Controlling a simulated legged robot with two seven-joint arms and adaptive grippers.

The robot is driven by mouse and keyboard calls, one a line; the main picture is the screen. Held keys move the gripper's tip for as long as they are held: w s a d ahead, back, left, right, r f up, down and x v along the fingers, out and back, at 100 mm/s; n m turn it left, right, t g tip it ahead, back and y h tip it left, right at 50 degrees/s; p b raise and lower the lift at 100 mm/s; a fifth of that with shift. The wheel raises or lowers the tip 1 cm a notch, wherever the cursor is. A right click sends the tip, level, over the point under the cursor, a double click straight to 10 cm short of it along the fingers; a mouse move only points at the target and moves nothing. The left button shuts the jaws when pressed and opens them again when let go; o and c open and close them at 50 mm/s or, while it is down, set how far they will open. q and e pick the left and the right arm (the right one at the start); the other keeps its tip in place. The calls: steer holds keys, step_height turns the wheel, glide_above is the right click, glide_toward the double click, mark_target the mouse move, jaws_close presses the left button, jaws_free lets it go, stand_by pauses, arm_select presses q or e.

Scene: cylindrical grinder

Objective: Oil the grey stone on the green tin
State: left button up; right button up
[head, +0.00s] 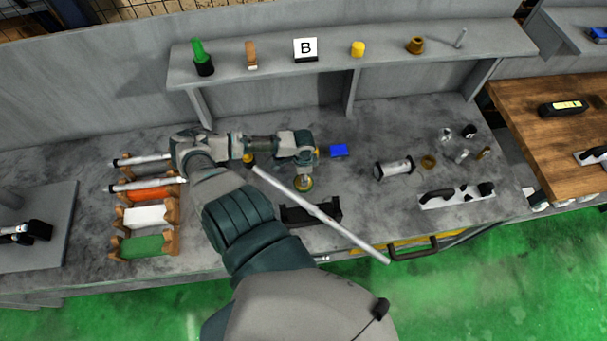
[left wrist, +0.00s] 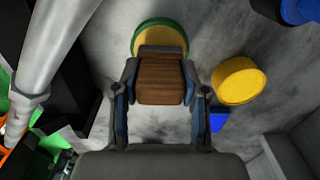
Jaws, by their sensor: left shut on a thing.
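In the head view my left arm reaches over the bench from below. My left gripper (left wrist: 160,105) is shut on a brown wooden block (left wrist: 160,80). A round green tin (left wrist: 160,35) with a yellowish top lies just beyond the block in the left wrist view. No grey stone face shows; the block's underside is hidden. A yellow tin (left wrist: 238,80) lies beside the green one. My right gripper is not in view.
A long grey rod (head: 325,220) slants over the front edge near a black block (head: 325,208). A blue box (head: 338,151) lies right of the gripper. Wooden racks with orange, white and green (head: 142,245) pieces stand left. A metal cylinder (head: 393,169) lies right. A shelf (head: 280,70) runs behind.

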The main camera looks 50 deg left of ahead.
arm_select(q)
steer(key=shift+f, duration=0.45)
stand_by(0.6)
stand_by(1.0)
steer(key=shift+s+f+p, duration=0.1)
steer(key=shift+s+p, duration=0.05)
steer(key=shift+p, duration=0.15)
stand_by(0.8)
step_height(320, 180, up, 3)
steer(key=p, duration=0.3)
steer(key=shift+p, duration=0.3)
step_height(320, 180, up, 2)
steer(key=shift+r+p, duration=0.15)
steer(key=shift+p, duration=0.65)
steer(key=shift+r, duration=0.9)
